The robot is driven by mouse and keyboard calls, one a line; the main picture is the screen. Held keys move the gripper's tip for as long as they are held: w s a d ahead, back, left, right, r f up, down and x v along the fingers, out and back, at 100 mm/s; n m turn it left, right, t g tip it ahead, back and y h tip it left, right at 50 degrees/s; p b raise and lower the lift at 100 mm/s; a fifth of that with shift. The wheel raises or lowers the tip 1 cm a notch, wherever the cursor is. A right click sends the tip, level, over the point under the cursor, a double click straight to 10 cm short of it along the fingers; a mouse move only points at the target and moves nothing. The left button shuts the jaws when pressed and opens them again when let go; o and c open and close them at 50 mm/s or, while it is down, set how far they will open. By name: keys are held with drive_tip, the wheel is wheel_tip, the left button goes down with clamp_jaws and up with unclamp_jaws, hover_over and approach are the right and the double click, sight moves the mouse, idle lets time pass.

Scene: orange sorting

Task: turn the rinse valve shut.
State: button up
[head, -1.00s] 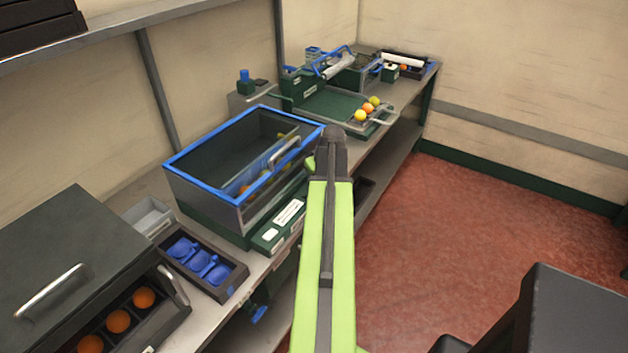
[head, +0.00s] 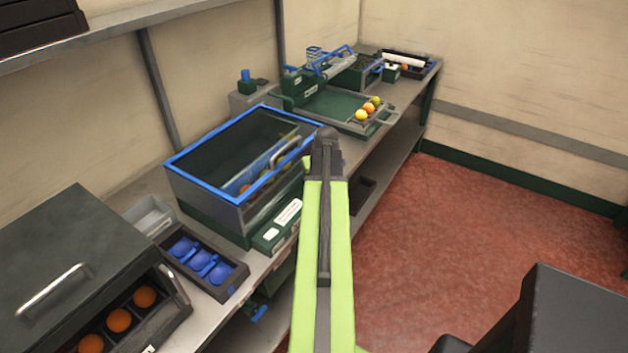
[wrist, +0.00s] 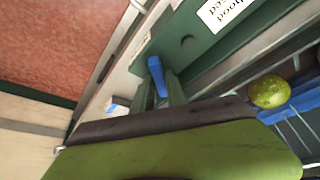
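A blue lever (wrist: 157,76) shows in the wrist view, in front of a dark green panel with a white label; I take it for the rinse valve. Two dark green prongs, which look like the fingers of my gripper (wrist: 160,92), stand on either side of it. Whether they touch it I cannot tell. In the head view my lime green arm reaches up the middle, its dark end beside the right side of the blue-rimmed box (head: 185,188); the fingers are hidden there. Another blue handle (head: 258,314) hangs under the bench edge at lower left.
A yellow-green fruit (wrist: 269,91) lies near my wrist. The red floor on the right is clear.

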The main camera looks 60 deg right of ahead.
drive_tip(key=o, duration=0.3)
drive_tip(key=shift+o, duration=0.2)
drive_tip(key=p+v, duration=1.6)
drive_tip(key=v, duration=0.1)
drive_tip(key=shift+r, duration=0.2)
drive_tip(key=shift+a, duration=0.15)
